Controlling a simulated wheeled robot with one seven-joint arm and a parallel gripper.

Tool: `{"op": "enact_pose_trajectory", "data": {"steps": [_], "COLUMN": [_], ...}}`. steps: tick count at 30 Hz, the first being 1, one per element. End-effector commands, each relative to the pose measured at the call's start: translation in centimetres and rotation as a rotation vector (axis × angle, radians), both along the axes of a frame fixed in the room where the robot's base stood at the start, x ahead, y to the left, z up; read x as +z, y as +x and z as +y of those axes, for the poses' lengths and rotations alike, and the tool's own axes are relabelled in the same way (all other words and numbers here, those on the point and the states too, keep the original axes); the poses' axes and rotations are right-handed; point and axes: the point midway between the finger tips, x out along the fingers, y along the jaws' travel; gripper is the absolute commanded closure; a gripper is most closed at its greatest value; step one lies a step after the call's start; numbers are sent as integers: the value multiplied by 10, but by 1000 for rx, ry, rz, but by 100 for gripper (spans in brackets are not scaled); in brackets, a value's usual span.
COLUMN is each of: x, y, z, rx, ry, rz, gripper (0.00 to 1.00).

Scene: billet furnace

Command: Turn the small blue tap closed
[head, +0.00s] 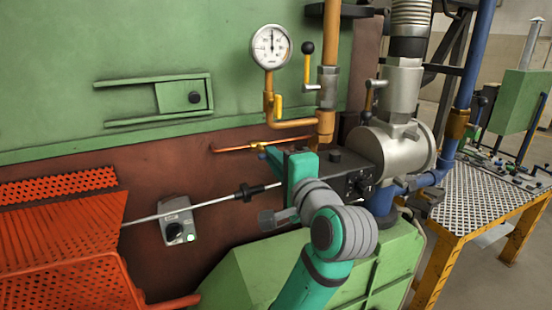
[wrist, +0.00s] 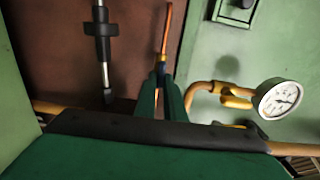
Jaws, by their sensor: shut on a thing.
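The small blue tap (wrist: 160,68) sits on a thin copper-orange pipe with a yellow fitting, by the red-brown wall. In the wrist view only a bit of blue shows between the tips of my green fingers. My gripper (wrist: 160,80) is shut on the tap. In the head view my gripper (head: 266,153) reaches left from my wrist to the yellow fitting on the pipe, and a bit of blue (head: 262,156) shows there. The tap's handle is mostly hidden by the fingers, so its angle cannot be told.
A pressure gauge (head: 271,46) and a yellow-handled pipe (head: 279,106) stand above my gripper. A black-knobbed lever (head: 307,60) rises to the right. A grey rod (head: 205,203) and a switch box (head: 178,220) are at lower left. A silver cylinder (head: 400,148) is at right.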

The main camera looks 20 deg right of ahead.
Motion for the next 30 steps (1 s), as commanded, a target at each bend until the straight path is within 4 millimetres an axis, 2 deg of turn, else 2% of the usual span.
{"op": "enact_pose_trajectory", "data": {"steps": [17,18,19,30], "x": [0,0,0,0], "y": [0,0,0,-3], "z": [-2,-2,-1,-1], "rx": [-3,-3,-3,-2], "ry": [30,30,30,28], "rz": [1,1,1,0], "gripper": [100,81,74,72]}}
